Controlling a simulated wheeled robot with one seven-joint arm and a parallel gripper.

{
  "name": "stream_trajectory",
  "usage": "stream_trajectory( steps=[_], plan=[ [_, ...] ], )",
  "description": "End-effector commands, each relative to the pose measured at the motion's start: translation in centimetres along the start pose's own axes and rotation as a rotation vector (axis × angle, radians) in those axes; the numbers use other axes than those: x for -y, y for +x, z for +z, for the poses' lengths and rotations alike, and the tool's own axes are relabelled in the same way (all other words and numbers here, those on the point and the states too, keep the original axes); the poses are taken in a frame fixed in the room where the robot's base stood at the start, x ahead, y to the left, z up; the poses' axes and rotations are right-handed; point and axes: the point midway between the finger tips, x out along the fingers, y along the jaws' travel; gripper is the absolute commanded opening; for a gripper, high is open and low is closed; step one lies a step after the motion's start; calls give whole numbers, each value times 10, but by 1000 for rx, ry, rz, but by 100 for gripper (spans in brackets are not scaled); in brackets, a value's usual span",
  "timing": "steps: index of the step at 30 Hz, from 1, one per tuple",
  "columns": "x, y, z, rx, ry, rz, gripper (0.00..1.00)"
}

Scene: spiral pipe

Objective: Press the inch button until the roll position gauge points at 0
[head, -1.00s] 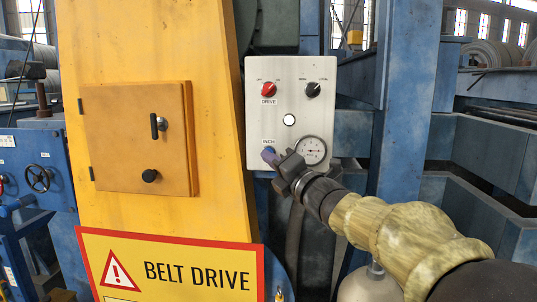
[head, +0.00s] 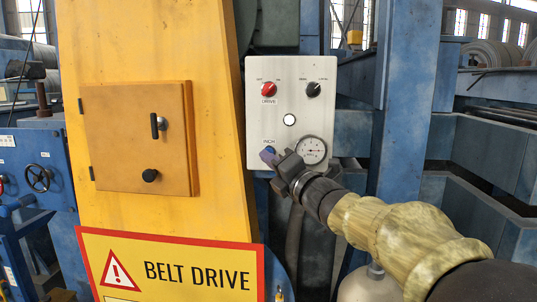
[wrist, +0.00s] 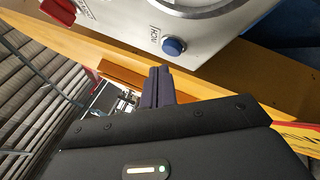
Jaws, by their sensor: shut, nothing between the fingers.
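The control panel (head: 262,115) is a pale grey plate. Its blue INCH button (head: 269,149) is at the lower left, partly covered by my gripper in the head view. In the wrist view the whole blue button (wrist: 173,46) shows. My gripper (head: 268,156) is shut and empty, its dark fingers just below the button. In the wrist view the fingertips (wrist: 158,70) lie just short of the button, with a small gap in the picture. The round roll position gauge (head: 312,150) is right of the button. Its needle is too small to read; the wrist view shows only its rim (wrist: 200,10).
A red DRIVE knob (head: 268,89), a black selector knob (head: 313,89) and a white round lamp or button (head: 289,120) sit higher on the panel. A yellow housing (head: 215,60) stands close on the left, and a blue post (head: 400,110) on the right.

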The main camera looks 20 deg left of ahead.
Motion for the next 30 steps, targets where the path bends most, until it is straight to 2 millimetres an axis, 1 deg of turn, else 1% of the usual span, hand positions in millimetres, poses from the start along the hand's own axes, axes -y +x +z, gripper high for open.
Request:
stream_trajectory(
  steps=[8, 17, 30],
  plan=[
    [2, -1, 3, 4, -1, -2, 0],
    [7, 4, 8, 5, -2, -3, 0],
    [7, 6, 8, 3, -1, -2, 0]
  ],
)
